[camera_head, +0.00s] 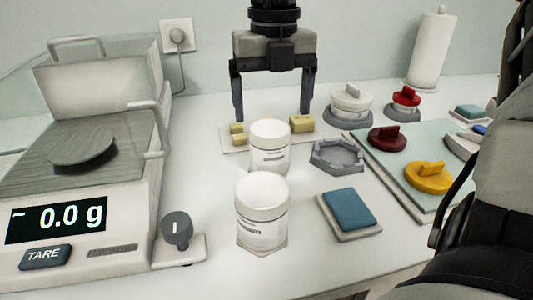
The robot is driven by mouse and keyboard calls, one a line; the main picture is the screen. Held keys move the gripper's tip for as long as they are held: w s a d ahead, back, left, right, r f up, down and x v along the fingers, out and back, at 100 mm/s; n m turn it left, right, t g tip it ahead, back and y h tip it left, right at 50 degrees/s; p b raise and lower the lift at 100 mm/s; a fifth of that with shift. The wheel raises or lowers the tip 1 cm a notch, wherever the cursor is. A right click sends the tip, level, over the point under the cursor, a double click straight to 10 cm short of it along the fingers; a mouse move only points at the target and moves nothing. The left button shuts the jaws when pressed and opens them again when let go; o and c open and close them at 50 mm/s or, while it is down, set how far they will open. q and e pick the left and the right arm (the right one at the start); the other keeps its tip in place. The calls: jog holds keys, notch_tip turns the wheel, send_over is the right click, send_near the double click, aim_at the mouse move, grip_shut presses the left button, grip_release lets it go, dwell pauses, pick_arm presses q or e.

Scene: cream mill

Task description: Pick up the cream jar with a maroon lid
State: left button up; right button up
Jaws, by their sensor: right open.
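Two white cream jars with white lids stand upright in the middle of the counter, a front jar (262,213) and a rear jar (270,147). I see no jar wearing a maroon lid. A flat maroon lid-like piece (388,140) with a raised bar lies on the pale mat (410,204) at the right. My right gripper (271,117) points down with its fingers apart and empty. It appears above and behind the rear jar. My left gripper is not in view.
A scale (95,150) reading 0.0 g fills the left. Right of the jars are a grey hexagonal holder (337,155), a blue pad (349,208), a yellow knobbed piece (429,177), a red one (405,97) and a white one (351,101). Small yellow blocks (301,124) lie behind.

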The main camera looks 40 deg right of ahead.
aim_at(272, 124)
notch_tip(272, 124, down, 4)
jog(key=shift+f, duration=0.1)
jog(key=f, duration=0.5)
jog(key=shift+a+f, duration=0.1)
jog(key=shift+a, duration=0.2)
jog(key=c, duration=1.1)
